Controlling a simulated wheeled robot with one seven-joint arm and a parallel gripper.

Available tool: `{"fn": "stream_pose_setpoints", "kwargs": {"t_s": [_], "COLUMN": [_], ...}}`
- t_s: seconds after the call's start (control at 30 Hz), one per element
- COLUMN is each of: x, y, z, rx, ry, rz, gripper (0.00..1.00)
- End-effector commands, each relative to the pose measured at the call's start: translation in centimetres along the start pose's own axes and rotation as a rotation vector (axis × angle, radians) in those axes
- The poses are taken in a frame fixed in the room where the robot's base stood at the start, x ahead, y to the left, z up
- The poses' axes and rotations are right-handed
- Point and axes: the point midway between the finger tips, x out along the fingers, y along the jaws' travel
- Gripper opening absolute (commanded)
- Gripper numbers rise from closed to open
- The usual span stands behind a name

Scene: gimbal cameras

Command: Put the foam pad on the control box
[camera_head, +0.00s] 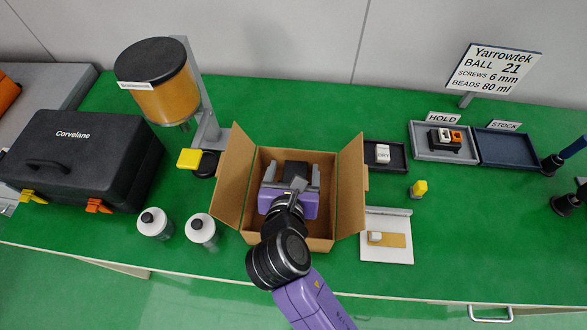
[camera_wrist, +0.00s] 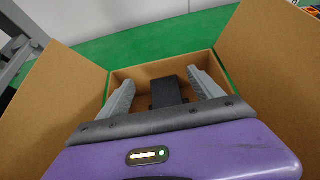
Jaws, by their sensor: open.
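A dark block, which looks like the foam pad (camera_head: 297,169), is inside the open cardboard box (camera_head: 236,165). My gripper (camera_head: 291,174) reaches down over this box with its two grey fingers apart. In the wrist view the dark block (camera_wrist: 166,92) shows between and beyond the open fingers (camera_wrist: 160,85). Whether they touch it I cannot tell. Its lower part is hidden by my gripper. A small black unit with a white and an orange part, possibly the control box (camera_head: 444,140), sits in the grey HOLD tray (camera_head: 424,154) at the right.
The carton's flaps stand open around my gripper. White bottles (camera_head: 155,224), a black case (camera_head: 75,155) and an amber dispenser (camera_head: 155,80) stand left. A small dark tray (camera_head: 372,163), a white stand (camera_head: 390,252) and a yellow-topped piece (camera_head: 419,188) lie right. The blue STOCK tray (camera_head: 507,148) is empty.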

Motion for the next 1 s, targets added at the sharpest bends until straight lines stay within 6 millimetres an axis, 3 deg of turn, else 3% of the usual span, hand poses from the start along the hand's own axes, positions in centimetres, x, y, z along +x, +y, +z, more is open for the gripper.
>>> {"fn": "stream_pose_setpoints", "kwargs": {"t_s": [0.23, 0.7, 1.0], "x": [-0.5, -9.7, -12.3], "y": [0.0, 0.1, 0.0], "z": [0.8, 0.7, 0.7], "rx": [0.001, 0.0, 0.0], "ry": [-0.001, 0.0, 0.001], "rz": [0.0, 0.002, 0.0], "gripper": [0.76, 0.76, 0.76]}}
